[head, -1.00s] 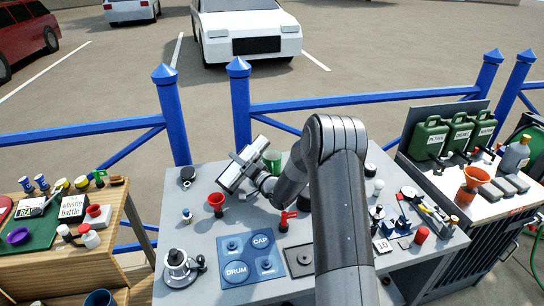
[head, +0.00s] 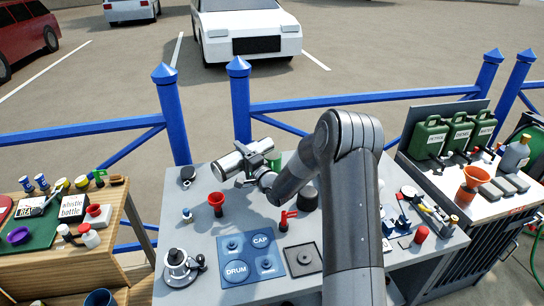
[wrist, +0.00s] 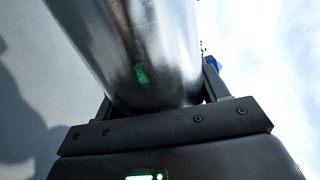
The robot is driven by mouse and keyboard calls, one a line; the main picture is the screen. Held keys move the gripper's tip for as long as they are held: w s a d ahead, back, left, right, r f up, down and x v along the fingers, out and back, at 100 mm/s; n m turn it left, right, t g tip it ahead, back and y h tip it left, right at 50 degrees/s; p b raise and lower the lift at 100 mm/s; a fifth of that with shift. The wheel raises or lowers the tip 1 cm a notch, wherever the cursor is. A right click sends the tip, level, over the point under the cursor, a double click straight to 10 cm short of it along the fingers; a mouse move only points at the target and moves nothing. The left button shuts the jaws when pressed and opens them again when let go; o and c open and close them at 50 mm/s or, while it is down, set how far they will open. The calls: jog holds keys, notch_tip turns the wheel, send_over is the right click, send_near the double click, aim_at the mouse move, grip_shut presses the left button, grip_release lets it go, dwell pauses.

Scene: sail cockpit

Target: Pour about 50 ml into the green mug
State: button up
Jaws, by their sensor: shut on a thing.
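A shiny silver metal cylinder (head: 228,166) is held by my gripper (head: 246,176) above the back of the grey table. It lies tilted close to level, its right end higher in the picture and close to the green mug. The wrist view shows the cylinder (wrist: 130,45) between the two fingers (wrist: 156,92), with a small green patch on its metal. The green mug (head: 274,158) stands at the table's back, just right of the cylinder and partly hidden by it and my arm. I cannot see the mug's inside or any liquid.
A blue board (head: 250,258) lies nearer. A dark round container (head: 308,198) stands beside my arm. A blue railing (head: 330,103) runs behind the table.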

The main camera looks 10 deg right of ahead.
jog(key=shift+r+m, duration=0.4)
jog(key=shift+r, duration=0.05)
jog(key=shift+w+d+m, duration=0.1)
jog(key=shift+d+m, duration=0.05)
jog(key=shift+m, duration=0.25)
jog(key=shift+s+a+r+m+h, duration=0.1)
jog(key=shift+s+a+m+h, duration=0.1)
jog(key=shift+a+m+h, duration=0.1)
dwell(2.5)
jog(key=shift+a+n, duration=0.2)
jog(key=shift+n, duration=0.5)
jog(key=shift+s+f+n+y, duration=0.1)
jog(key=shift+f+n+y, duration=0.3)
jog(key=shift+f+n, duration=0.55)
jog(key=shift+s+a+r+n, duration=0.15)
jog(key=shift+r+n, duration=0.1)
jog(key=shift+n, duration=0.3)
